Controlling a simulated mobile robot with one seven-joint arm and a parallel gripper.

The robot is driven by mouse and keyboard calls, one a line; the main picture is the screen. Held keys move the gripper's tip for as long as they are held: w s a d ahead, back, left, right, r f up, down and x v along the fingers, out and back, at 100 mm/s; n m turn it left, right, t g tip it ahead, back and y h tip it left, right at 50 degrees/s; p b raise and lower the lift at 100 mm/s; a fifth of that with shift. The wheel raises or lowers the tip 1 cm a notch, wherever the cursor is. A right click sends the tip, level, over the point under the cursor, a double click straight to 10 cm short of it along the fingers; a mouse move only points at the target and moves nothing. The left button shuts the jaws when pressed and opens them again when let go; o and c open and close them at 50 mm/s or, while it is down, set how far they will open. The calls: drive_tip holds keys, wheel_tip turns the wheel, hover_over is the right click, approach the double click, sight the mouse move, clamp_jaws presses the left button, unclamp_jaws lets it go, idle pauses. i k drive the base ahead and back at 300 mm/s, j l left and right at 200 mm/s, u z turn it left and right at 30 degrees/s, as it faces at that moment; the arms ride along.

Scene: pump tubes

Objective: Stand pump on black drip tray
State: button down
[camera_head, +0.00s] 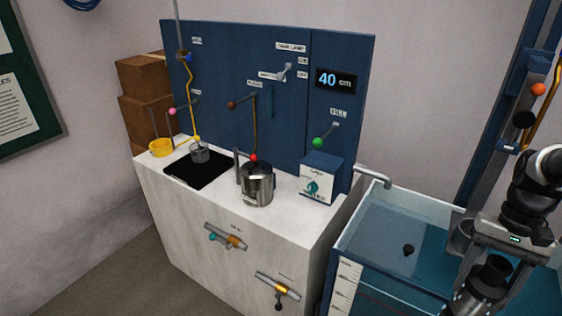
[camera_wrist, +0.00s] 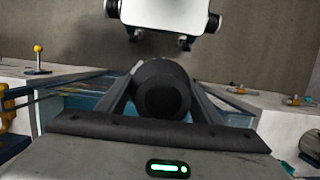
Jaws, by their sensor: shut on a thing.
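My gripper (camera_head: 484,268) is at the right of the head view, above the glass water tank. It is shut on the pump (camera_head: 492,272), a cylinder with a black top and a shiny metal body, tilted; the picture's lower edge may cut off its lower end. In the wrist view the pump's round black end (camera_wrist: 161,90) shows between the two fingers, and the rest of it is hidden. The black drip tray (camera_head: 182,178) lies flat on the white counter at the left, far from my gripper. A small grey metal cup (camera_head: 200,152) stands at its back edge.
A steel canister (camera_head: 257,186) and a blue-and-white box (camera_head: 320,180) stand on the counter (camera_head: 224,200). Levers and hoses stick out of the blue panel (camera_head: 220,70). A spout (camera_head: 374,176) reaches over the tank (camera_head: 385,222). A yellow ring (camera_head: 162,148) sits left of the tray.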

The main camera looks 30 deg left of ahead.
sight(201, 176)
drive_tip(key=i+j, duration=0.1)
drive_tip(key=j, duration=1.4)
drive_tip(key=i+j, duration=0.1)
drive_tip(key=j, duration=1.35)
drive_tip(key=i+j+z, duration=0.1)
drive_tip(key=j, duration=1.4)
